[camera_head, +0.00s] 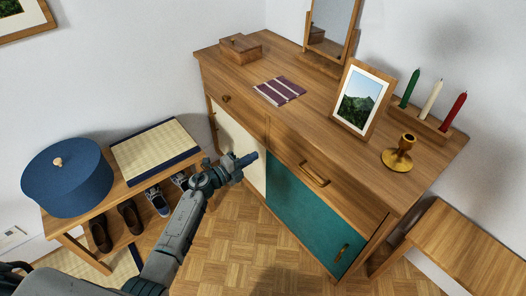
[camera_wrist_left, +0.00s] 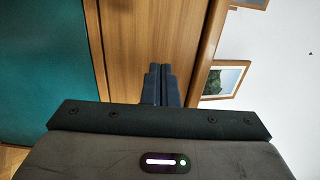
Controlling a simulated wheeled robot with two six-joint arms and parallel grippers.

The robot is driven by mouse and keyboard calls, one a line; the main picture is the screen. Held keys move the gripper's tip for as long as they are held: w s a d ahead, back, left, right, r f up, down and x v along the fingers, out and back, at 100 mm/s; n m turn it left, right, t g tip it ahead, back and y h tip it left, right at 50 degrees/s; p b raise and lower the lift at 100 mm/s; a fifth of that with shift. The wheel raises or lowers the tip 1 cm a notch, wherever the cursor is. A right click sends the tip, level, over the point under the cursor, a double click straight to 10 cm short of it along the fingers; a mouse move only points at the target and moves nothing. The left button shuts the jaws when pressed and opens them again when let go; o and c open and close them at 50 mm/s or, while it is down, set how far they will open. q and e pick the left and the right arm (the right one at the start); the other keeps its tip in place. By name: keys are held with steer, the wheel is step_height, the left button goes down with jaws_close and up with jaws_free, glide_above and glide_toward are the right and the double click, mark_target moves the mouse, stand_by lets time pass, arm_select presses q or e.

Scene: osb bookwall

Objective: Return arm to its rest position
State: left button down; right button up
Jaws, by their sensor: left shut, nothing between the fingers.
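My left arm comes in from the lower left in the head view, with its left gripper (camera_head: 250,157) in front of the wooden sideboard (camera_head: 235,70). The gripper is shut and empty, apart from the sideboard's top. In the left wrist view the two dark fingers (camera_wrist_left: 160,84) lie together, with the wooden drawer front (camera_wrist_left: 135,40) beyond them. I cannot tell how wide the gap to the sideboard is. My right gripper is in neither view.
The sideboard has a teal door (camera_head: 305,215) and a drawer handle (camera_head: 314,175). On top are a framed picture (camera_head: 361,100), a brass candlestick (camera_head: 398,153), candles (camera_head: 434,99) and a wooden box (camera_head: 241,47). A low bench (camera_head: 134,195) with a blue round box (camera_head: 67,178) stands left.

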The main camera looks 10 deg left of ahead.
arm_select(q)
steer(key=s+a+f+n+g+y+p, duration=0.1)
steer(key=s+a+f+n+y, duration=0.3)
steer(key=s+f+n, duration=0.35)
steer(key=s+a+f+n+g+y+p, duration=0.1)
steer(key=s+a+f+n+y, duration=0.35)
steer(key=s+f, duration=0.5)
steer(key=s+a+f+n+g+y, duration=0.25)
steer(key=s+f+n, duration=0.35)
steer(key=f, duration=0.5)
steer(key=s+f+n+g, duration=0.2)
steer(key=s+f, duration=0.2)
steer(key=s, duration=0.6)
steer(key=s+f+n+g+p, duration=0.1)
steer(key=s+f+n+g, duration=0.1)
steer(key=s, duration=0.8)
steer(key=s+f+n+g, duration=0.3)
steer(key=s+f, duration=0.3)
steer(key=s, duration=0.4)
steer(key=shift+s+d+f+g+y, duration=0.25)
steer(key=shift+g+y, duration=0.15)
steer(key=shift+g, duration=0.25)
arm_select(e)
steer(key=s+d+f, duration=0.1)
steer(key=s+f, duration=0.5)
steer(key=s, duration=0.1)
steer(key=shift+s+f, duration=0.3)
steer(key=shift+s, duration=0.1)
